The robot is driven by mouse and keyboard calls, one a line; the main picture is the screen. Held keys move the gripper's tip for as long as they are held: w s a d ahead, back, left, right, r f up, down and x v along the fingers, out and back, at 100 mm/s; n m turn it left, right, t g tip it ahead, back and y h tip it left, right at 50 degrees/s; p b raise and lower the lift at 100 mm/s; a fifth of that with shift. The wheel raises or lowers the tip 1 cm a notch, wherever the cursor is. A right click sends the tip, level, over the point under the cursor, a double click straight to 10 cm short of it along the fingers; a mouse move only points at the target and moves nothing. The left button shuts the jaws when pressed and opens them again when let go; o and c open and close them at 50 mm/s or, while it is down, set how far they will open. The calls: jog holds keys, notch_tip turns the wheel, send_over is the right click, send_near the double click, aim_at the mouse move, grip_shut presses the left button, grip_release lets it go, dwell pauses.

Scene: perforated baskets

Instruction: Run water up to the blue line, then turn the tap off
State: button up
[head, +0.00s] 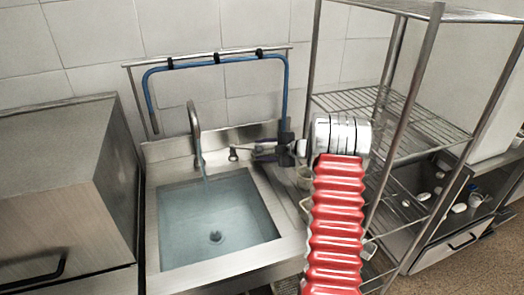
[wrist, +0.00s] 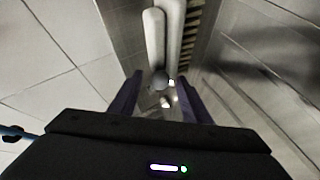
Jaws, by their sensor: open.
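The steel sink (head: 155,262) holds clear bluish water (head: 215,218), and its drain shows through the water. A curved steel tap (head: 195,130) stands at the sink's back edge, with a thin stream (head: 206,182) running from its spout. A small tap handle (head: 233,154) sits to the right of the spout. My gripper (head: 256,150) is open just right of the handle, pointing left. In the wrist view, my two dark fingers (wrist: 158,100) stand apart with a small shiny metal part between or beyond them; contact cannot be told. I cannot make out a blue line on the basin wall.
A blue hose (head: 215,61) hangs on a wall rail behind the sink. A wire shelf rack (head: 397,125) stands close on the right, beside my arm. A steel cabinet (head: 65,180) borders the sink on the left. The space above the basin is clear.

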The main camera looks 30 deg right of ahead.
grip_shut()
dwell(0.4)
